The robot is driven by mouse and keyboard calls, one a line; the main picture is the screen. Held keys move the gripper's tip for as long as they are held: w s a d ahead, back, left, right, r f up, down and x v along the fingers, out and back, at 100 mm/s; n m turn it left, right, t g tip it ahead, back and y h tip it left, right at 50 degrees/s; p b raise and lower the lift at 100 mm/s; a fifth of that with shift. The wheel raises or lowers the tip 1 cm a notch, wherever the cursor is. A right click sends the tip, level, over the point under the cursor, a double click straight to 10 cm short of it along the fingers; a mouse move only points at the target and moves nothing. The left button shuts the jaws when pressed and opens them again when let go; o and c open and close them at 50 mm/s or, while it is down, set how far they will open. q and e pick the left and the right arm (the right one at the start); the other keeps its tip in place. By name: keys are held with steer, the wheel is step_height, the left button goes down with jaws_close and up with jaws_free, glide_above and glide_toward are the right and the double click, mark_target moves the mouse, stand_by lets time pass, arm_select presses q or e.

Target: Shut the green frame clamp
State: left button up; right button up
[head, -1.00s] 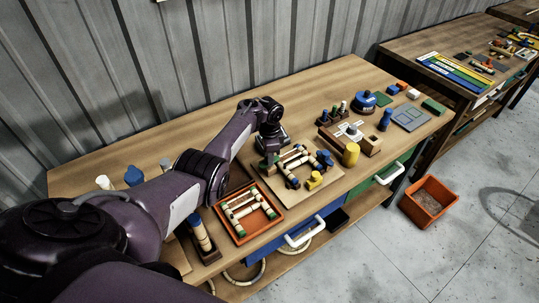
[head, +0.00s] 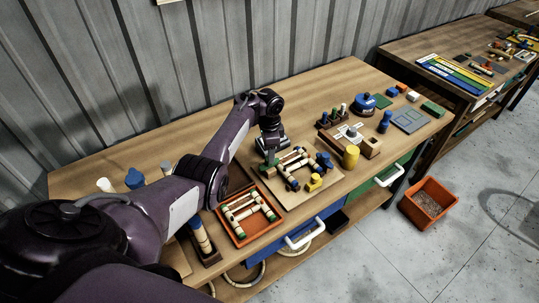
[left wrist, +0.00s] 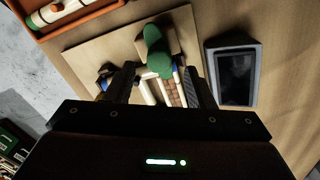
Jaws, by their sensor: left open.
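The green frame clamp (left wrist: 157,48) shows in the left wrist view as a rounded green handle on a wooden block, at the edge of the wooden board (left wrist: 95,50). My left gripper (left wrist: 160,88) is open, with one dark finger on each side below the green handle in the picture. I see no grip on it; contact is unclear. Pale and brown rattan pieces show between the fingers. In the head view my left gripper (head: 271,154) is over the left side of the board (head: 290,201) and largely hides the clamp. My right gripper is not in view.
A blue clamp (head: 325,160) and a yellow clamp (head: 314,182) stand on the board's right side. An orange tray (head: 238,241) with rattan pieces lies in front-left. A dark-faced grey box (left wrist: 207,75) is close beside the gripper. The bench's back-left is clear.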

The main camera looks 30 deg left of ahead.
arm_select(q)
step_height(320, 180, up, 4)
steer(key=shift+r, duration=0.1)
stand_by(0.5)
